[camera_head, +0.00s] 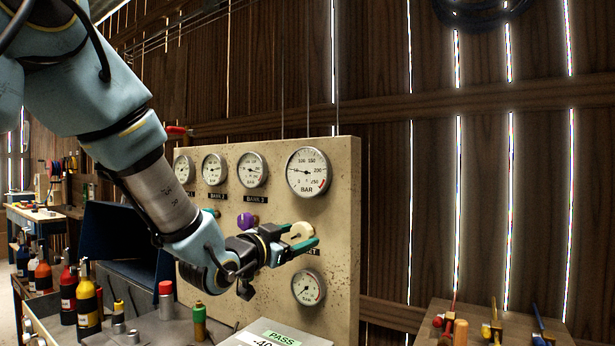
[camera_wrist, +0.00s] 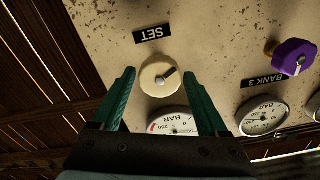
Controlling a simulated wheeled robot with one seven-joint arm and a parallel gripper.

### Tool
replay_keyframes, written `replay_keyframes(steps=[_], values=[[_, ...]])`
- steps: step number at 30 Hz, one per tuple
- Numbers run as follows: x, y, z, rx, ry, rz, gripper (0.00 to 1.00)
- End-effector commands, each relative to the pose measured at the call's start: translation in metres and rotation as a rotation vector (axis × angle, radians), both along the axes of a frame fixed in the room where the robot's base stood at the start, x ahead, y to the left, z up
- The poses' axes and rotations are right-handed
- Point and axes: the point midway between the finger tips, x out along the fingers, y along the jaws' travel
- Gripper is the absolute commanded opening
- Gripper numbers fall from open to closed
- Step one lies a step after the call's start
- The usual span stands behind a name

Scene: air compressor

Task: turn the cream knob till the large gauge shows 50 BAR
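The cream knob (camera_head: 301,231) sits on the panel below the large gauge (camera_head: 308,172), above a dark label partly hidden by my gripper. The large gauge's needle points left, close to the 50 mark; the exact reading is too small to tell. My gripper (camera_head: 303,236) is at the knob with its green fingers apart. In the wrist view my gripper (camera_wrist: 159,73) has a fingertip on either side of the knob; I cannot tell whether they touch it.
A purple knob (camera_head: 246,221) and the Bank 3 gauge (camera_head: 252,169) are left of the cream knob. A smaller gauge (camera_head: 308,287) is below it. Bottles (camera_head: 88,305) stand at lower left, and a tool board (camera_head: 480,327) is at lower right.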

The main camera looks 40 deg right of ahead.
Motion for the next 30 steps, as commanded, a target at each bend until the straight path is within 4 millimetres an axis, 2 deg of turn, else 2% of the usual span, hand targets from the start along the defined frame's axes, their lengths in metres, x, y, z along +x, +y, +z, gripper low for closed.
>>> replay_keyframes(steps=[3,11,24,30], values=[[0.000,0.000,0.000,0.000,-0.002,0.000,0.89],[-0.001,0.002,0.001,-0.001,-0.005,-0.001,0.89],[-0.013,0.048,0.000,0.000,-0.007,0.000,0.89],[-0.016,0.058,0.001,-0.001,-0.007,-0.001,0.89]])
